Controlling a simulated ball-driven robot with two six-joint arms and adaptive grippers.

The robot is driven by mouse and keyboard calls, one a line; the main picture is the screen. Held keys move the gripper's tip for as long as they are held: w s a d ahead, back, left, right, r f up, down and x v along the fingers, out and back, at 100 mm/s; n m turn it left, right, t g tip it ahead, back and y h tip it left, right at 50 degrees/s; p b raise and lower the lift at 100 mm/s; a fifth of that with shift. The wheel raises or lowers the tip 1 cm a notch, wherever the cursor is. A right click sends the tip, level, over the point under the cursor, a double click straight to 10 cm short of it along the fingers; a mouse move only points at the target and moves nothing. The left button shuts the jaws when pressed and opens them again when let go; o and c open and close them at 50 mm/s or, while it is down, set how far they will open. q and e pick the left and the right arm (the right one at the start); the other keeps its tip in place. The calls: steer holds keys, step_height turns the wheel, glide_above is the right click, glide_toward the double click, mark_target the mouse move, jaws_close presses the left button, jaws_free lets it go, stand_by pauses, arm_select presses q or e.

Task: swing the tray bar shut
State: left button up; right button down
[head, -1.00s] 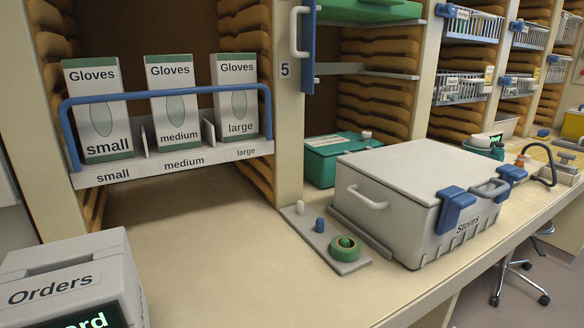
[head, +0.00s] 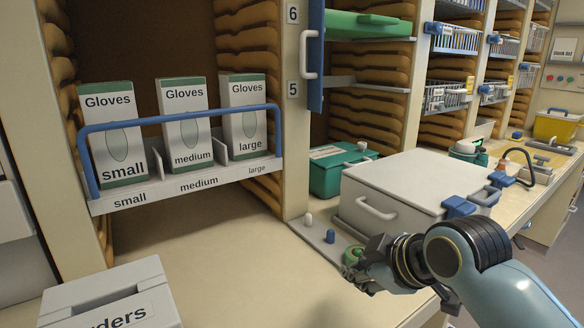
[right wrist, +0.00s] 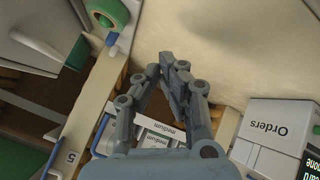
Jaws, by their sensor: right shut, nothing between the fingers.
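The tray bar (head: 180,118) is a blue tube across the front of the glove tray (head: 190,186), in the head view's left half. It stands above the tray's white labelled front, before the small, medium and large glove boxes (head: 183,112). Both its ends come down at the tray's sides. My right gripper (head: 358,278) is over the counter, right of and nearer than the tray, apart from the bar. In the right wrist view its fingers (right wrist: 171,70) are together and empty, partly hiding the tray's medium label (right wrist: 168,137). My left gripper is not in view.
A grey Stores box (head: 395,185) and a teal box (head: 338,172) stand right of the tray. A blue peg (head: 330,236) and green tape roll (head: 352,255) are near my right gripper. The Orders box (head: 115,300) is front left. Counter below the tray is clear.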

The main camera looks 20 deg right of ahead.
steer(key=w+a+r+n+t+y, duration=0.1)
steer(key=w+r+n, duration=0.3)
steer(key=r, duration=0.7)
steer(key=w+a+r+n+t+y, duration=0.1)
steer(key=w+r+n+t, duration=0.3)
steer(key=w+r, duration=0.5)
steer(key=w+a+r+n+t+y+p, duration=0.1)
steer(key=w+r+n+t, duration=0.2)
steer(key=r, duration=0.9)
steer(key=w+n, duration=0.1)
steer(key=w, duration=0.2)
steer(key=shift+w+a+r+y, duration=0.35)
steer(key=shift+r+y, duration=0.05)
